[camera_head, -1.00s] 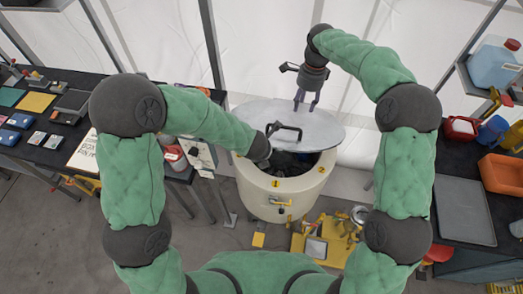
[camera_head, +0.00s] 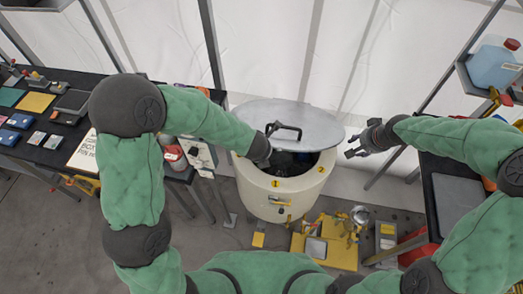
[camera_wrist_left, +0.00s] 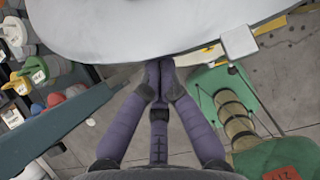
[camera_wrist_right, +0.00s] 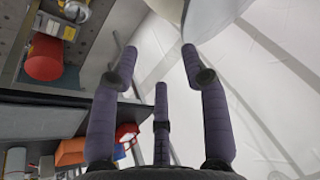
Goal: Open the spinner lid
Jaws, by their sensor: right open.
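The spinner (camera_head: 270,205) is a cream drum in the middle of the head view. Its grey round lid (camera_head: 322,125), with a black handle (camera_head: 284,130), is tilted up at the back, and the dark opening (camera_head: 290,163) shows at the front. My left wrist reaches the left rim of the opening; its fingers are hidden there. In the left wrist view my left gripper (camera_wrist_left: 158,68) has its fingertips together, close to a pale rounded surface, lid or drum. My right gripper (camera_head: 358,144) is open and empty, right of the lid and apart from it. It also shows in the right wrist view (camera_wrist_right: 158,50).
A dark table (camera_head: 42,155) with small items stands left. A right-hand bench (camera_head: 462,200) and a shelf with a blue jug (camera_head: 492,64) stand right. A yellow plate with parts (camera_head: 325,252) lies on the floor in front of the spinner. White tent wall is behind.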

